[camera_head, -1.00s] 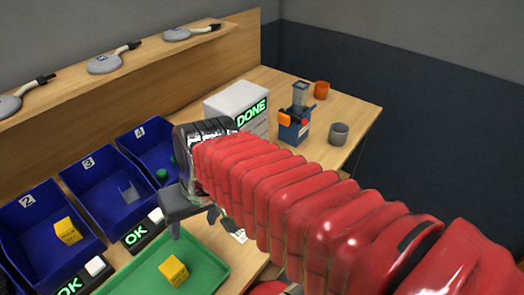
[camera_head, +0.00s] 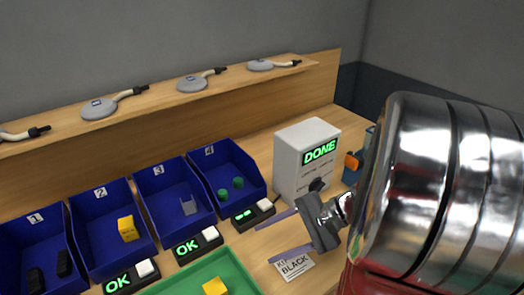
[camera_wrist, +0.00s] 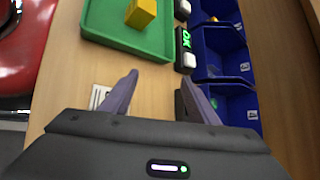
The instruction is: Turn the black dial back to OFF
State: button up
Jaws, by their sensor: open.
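A card reading BLACK (camera_head: 293,266) lies just below the fingers in the head view.
A green tray (camera_wrist: 98,28) holds a yellow block (camera_wrist: 140,13). A blue device with an orange part (camera_head: 352,162) is partly hidden behind my arm.

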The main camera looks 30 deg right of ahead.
aim_at(321, 189)
jog(key=d+m+t, duration=0.2)
jog(key=d, duration=0.2)
jog(key=d+m+t+h, duration=0.1)
jog(key=d+m+t, duration=0.2)
jog(key=d, duration=0.2)
jog(key=d+m+t, duration=0.3)
jog(key=d, duration=0.1)
jog(key=shift+s+d+f, duration=0.25)
jog(key=shift+s+f, duration=0.05)
jog(key=s+d+m+t+h, duration=0.1)
jog(key=s+d+m+h, duration=0.1)
jog(key=d, duration=0.1)
jog(key=s+d+f+m+t+h, duration=0.1)
jog(key=d+m+t+h, duration=0.1)
jog(key=d, duration=0.2)
jog(key=s+d+m+t+h, duration=0.1)
jog(key=s+d+m+h, duration=0.1)
jog(key=d, duration=0.1)
jog(key=shift+s+d+f+m, duration=0.2)
jog(key=shift+s+d+m, duration=0.1)
jog(key=shift+d+m, duration=0.1)
jog(key=shift+w+a, duration=0.1)
jog(key=shift+w, duration=0.05)
jog(key=shift+w+a, duration=0.2)
jog(key=shift+w, duration=2.05)
jog(key=shift+w+a, duration=0.2)
jog(key=shift+w, duration=2.1)
jog(key=shift+w+a, duration=0.2)
jog(key=shift+w, duration=2.05)
jog(key=shift+c, duration=0.6)
